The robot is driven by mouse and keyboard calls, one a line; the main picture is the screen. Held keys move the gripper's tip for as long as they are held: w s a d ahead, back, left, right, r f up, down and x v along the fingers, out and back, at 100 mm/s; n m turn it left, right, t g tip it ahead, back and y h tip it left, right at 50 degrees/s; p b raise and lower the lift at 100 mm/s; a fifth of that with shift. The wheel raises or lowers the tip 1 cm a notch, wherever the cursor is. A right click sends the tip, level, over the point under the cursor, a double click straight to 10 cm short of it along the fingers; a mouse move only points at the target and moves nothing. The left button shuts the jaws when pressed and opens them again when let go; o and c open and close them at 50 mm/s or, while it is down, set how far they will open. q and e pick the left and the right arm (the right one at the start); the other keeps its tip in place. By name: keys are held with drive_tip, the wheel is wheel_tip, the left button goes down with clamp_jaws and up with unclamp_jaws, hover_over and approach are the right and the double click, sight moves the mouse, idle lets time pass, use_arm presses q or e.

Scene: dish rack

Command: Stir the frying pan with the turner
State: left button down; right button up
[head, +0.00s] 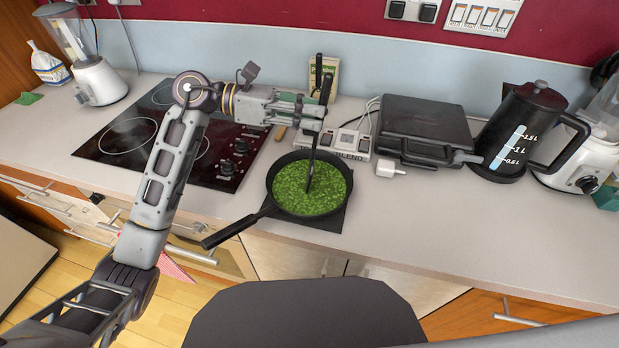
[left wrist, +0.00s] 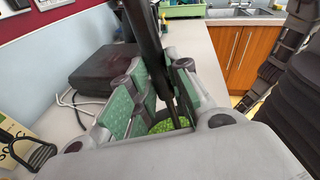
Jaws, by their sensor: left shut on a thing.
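The black frying pan (head: 271,202) sits on a dark mat on the counter, its handle pointing to the lower left. It holds a green, lumpy food (head: 318,192). My left gripper (head: 317,112) is shut on the black turner (head: 312,150) above the pan's far side. The turner stands nearly upright, and its lower end dips into the green food near the middle, so its tip is hidden. In the left wrist view the dark turner handle (left wrist: 147,45) passes between the green-padded fingers, with some green food below. My right gripper is not in view.
A cooktop (head: 130,135) lies left of the pan. A closed black appliance (head: 425,130), a white plug (head: 391,170) and a kettle (head: 515,130) stand to the right. A box (head: 331,68) is behind the gripper. The counter's front right is clear.

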use_arm(q)
wheel_tip(320, 180, up, 8)
drive_tip(key=p, duration=0.3)
drive_tip(key=shift+f, duration=0.2)
idle(0.8)
